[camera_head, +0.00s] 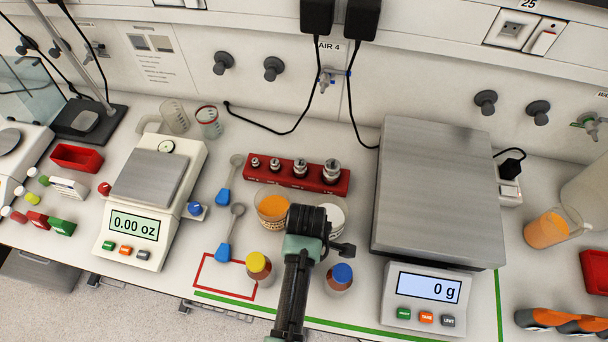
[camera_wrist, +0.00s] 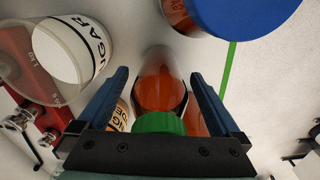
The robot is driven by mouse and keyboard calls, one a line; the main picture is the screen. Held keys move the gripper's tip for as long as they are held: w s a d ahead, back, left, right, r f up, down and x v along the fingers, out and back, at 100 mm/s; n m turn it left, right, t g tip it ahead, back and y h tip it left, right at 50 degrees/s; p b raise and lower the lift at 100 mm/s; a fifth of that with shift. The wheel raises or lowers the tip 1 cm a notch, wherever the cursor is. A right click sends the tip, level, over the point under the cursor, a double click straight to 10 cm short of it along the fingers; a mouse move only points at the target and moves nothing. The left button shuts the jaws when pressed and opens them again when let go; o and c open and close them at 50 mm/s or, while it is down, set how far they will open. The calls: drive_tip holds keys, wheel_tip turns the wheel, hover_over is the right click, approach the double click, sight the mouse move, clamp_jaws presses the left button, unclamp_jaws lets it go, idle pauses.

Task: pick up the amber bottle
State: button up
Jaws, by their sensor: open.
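An amber bottle (camera_wrist: 160,82) with a green cap (camera_wrist: 160,123) shows in the wrist view between the two blue fingers of my gripper (camera_wrist: 160,72). The fingers are apart, with a gap visible on each side of the bottle. In the head view my gripper (camera_head: 308,222) and arm hide this bottle. Two more amber bottles stand at the front of the bench, one with a yellow cap (camera_head: 258,262) left of my arm and one with a blue cap (camera_head: 342,274) right of it. The blue cap also shows large in the wrist view (camera_wrist: 240,14).
A cup of orange powder (camera_head: 272,207) and a white sugar cup (camera_head: 334,213) stand close beside my gripper. A red weight rack (camera_head: 312,181) lies behind. Scales stand left (camera_head: 150,185) and right (camera_head: 432,190). A red outline (camera_head: 208,274) marks the bench at left.

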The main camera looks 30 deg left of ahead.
clamp_jaws()
idle(0.4)
